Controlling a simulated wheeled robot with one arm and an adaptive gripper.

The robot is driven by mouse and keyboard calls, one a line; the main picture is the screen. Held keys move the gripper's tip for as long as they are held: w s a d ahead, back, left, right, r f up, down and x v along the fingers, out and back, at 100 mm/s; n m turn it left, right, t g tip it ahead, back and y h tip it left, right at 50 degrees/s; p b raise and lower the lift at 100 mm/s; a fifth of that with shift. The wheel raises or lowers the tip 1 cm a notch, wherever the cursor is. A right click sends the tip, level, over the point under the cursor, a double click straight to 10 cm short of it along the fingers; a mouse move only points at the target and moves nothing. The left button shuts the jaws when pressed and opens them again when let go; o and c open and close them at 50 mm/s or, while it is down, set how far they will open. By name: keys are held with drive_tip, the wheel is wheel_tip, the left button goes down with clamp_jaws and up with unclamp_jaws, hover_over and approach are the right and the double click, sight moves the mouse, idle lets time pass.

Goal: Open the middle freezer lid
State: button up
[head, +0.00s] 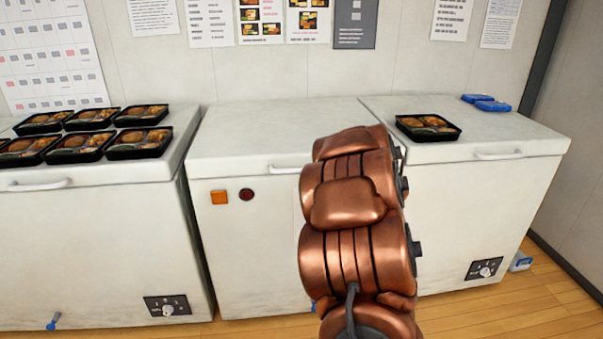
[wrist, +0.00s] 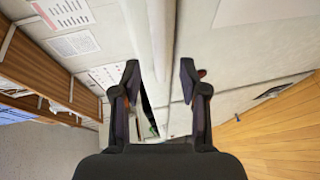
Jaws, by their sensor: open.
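The middle freezer's white lid (head: 270,130) lies flat and shut on its body. Its pale bar handle (head: 287,169) shows on the front edge, its right part hidden behind my copper arm. My gripper is hidden behind the arm in the head view. In the wrist view my gripper (wrist: 159,68) is open, one dark finger on each side. A pale bar, which looks like the handle (wrist: 163,35), runs down from the top of that view into the gap between the fingers. I cannot tell whether a finger touches it.
The left freezer (head: 90,235) carries several black bento trays (head: 140,143). The right freezer (head: 480,190) carries one bento tray (head: 428,127) and blue packs (head: 486,102). The middle lid's top is clear. Wooden floor (head: 530,300) shows at the right front.

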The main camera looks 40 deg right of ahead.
drive_tip(key=shift+x, duration=3.35)
clamp_jaws()
